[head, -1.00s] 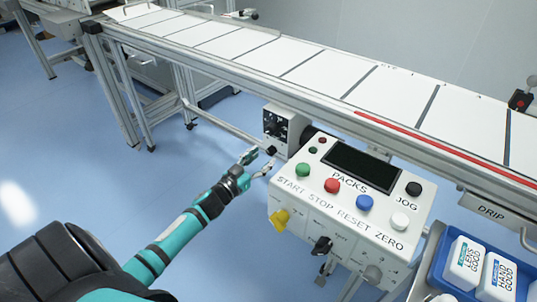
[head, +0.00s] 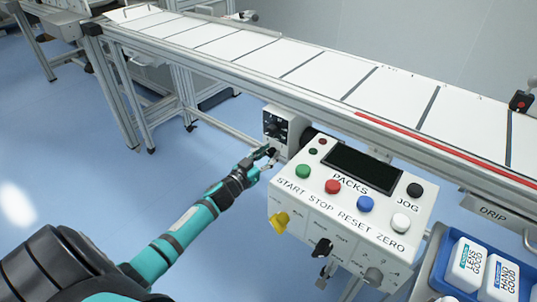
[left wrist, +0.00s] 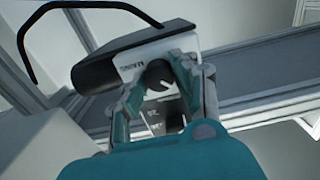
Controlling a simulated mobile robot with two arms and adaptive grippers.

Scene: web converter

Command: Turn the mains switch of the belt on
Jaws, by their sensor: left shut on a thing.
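The mains switch is a round black knob (left wrist: 158,75) on a white box (head: 299,133) under the belt; it shows in the left wrist view below upside-down lettering. My left gripper (head: 268,157) is at the lower front of that box. In the left wrist view its two fingers (left wrist: 160,95) stand either side of the knob, shut on it. In the head view the fingers mostly hide the knob. The belt (head: 310,70) runs across the top of the head view. My right gripper is not in view.
A white control panel (head: 320,205) with coloured buttons, a screen and a yellow knob (head: 280,222) stands close right of my left gripper. A blue tray (head: 444,262) with white packs is at the lower right. The floor (head: 110,180) to the left is clear.

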